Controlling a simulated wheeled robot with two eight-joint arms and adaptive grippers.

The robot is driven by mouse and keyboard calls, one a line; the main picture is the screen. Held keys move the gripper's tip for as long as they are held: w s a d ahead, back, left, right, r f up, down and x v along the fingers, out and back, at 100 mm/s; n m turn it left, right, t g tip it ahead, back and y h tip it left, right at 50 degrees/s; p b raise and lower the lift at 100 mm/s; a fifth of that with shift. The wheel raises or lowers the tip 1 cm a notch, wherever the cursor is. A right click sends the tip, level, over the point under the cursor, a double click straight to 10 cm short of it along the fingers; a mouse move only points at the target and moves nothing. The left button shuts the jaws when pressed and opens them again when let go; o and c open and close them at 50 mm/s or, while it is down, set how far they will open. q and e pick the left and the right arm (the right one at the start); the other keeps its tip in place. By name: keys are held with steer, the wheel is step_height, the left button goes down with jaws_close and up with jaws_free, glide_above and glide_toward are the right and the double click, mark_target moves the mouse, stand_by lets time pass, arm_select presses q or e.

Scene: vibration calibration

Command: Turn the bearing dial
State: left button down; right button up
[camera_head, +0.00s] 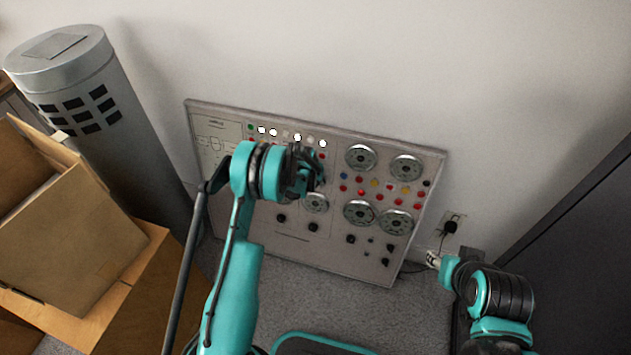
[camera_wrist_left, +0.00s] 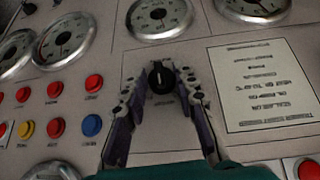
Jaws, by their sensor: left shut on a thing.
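The bearing dial (camera_wrist_left: 160,82) is a small black knob with a white pointer line on the grey panel, below a round gauge in the left wrist view. My left gripper (camera_wrist_left: 163,73) has one finger on each side of the knob and is shut on it. In the head view my left gripper (camera_head: 308,174) is in front of the panel (camera_head: 300,250), and its wrist hides the knob. My right gripper (camera_head: 433,259) is low at the right, apart from the panel; its fingers are too small to tell open from shut.
The panel leans on the wall and carries several gauges (camera_head: 361,157), coloured buttons and other black knobs (camera_head: 281,218). A printed plate (camera_wrist_left: 264,85) is beside the dial. Cardboard boxes (camera_head: 85,245) and a grey cylinder (camera_head: 75,90) stand left. A wall socket (camera_head: 452,222) is at right.

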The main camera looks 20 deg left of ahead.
arm_select(q)
steer(key=shift+y, duration=0.3)
steer(key=c, duration=1.2)
jaws_free()
steer(key=v, duration=1.2)
